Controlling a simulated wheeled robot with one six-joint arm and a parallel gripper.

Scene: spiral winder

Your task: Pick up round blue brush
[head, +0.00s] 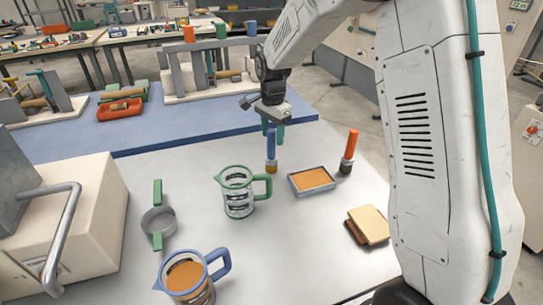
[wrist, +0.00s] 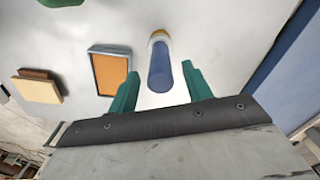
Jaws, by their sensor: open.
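The round blue brush (head: 271,148) stands upright on the white table, its blue handle up and its bristle end down. In the wrist view the brush (wrist: 160,68) is seen from above, between and beyond the two green fingers. My gripper (head: 272,122) is above the brush in the head view, with its green fingers partly hidden by the wrist and close to the handle top. In the wrist view my gripper (wrist: 160,88) is open and holds nothing. I cannot tell whether a finger touches the handle.
A tray of orange material (head: 313,180) lies right of the brush, with an orange-handled brush (head: 349,150) behind it. A green-rimmed glass jug (head: 239,193) stands to the left. Sponge-like blocks (head: 368,224), a blue-rimmed jug (head: 190,278) and a green-handled ring (head: 158,220) are nearer.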

